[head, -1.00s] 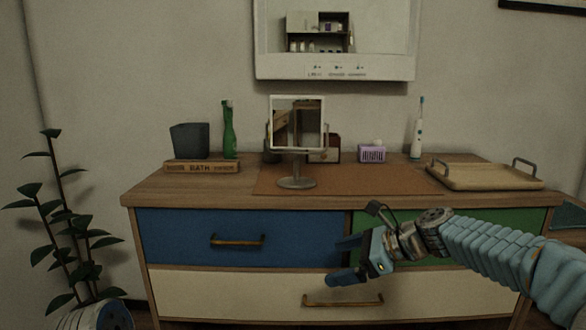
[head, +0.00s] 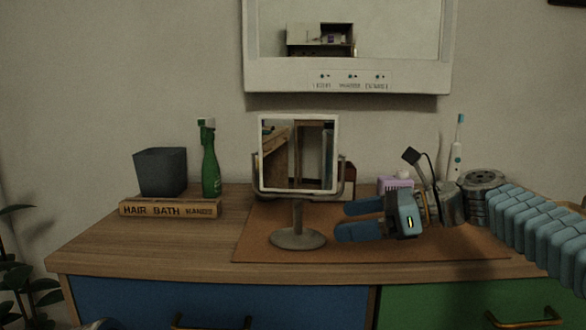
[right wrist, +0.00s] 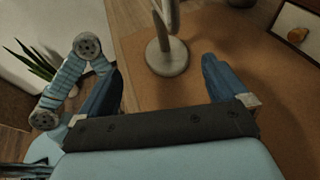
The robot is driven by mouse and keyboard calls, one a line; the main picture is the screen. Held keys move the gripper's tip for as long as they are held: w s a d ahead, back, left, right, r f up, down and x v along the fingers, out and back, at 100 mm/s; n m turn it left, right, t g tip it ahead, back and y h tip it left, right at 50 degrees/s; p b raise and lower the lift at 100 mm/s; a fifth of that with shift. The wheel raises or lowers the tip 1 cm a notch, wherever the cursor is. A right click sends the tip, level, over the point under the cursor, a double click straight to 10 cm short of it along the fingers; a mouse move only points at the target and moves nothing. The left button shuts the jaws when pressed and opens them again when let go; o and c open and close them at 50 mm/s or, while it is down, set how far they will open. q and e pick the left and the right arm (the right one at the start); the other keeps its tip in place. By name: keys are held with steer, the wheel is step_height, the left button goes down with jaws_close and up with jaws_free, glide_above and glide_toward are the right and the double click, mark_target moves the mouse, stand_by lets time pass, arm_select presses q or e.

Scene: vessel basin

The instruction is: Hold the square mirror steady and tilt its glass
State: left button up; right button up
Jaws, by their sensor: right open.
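The square mirror (head: 298,153) stands upright on the dresser, its pale-framed glass held in a dark U-shaped yoke on a thin post above a round grey base (head: 298,240). My right gripper (head: 348,220) is open and empty, just right of the stand, its blue fingers pointing left towards the post and apart from it. In the right wrist view the stand's post and base (right wrist: 167,58) show ahead of the gap between the open fingers (right wrist: 162,82); the glass is mostly out of that view. My left gripper does not show.
The stand is on a brown mat (head: 395,245). A green bottle (head: 210,165), a dark cup (head: 160,172) and a lettered wooden block (head: 170,208) are at left. A purple box (head: 394,185) and a toothbrush (head: 457,150) are behind my right gripper. The front left dresser top is clear.

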mark_target(303, 234)
steer(key=shift+w+a, duration=0.1)
steer(key=shift+w, duration=0.25)
steer(key=shift+w+a+f, duration=0.15)
steer(key=shift+a, duration=0.1)
steer(key=b+x, duration=0.2)
steer(key=x, duration=0.3)
steer(key=shift+f, duration=0.1)
steer(key=x, duration=0.3)
steer(key=shift+a+r+p, duration=0.1)
steer(key=shift+r+p, duration=0.1)
steer(key=shift+p, duration=0.2)
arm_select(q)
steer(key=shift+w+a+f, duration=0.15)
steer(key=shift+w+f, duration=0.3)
arm_select(e)
steer(key=shift+w+a+f, duration=0.15)
steer(key=shift+a+f, duration=0.1)
steer(key=shift+a, duration=0.25)
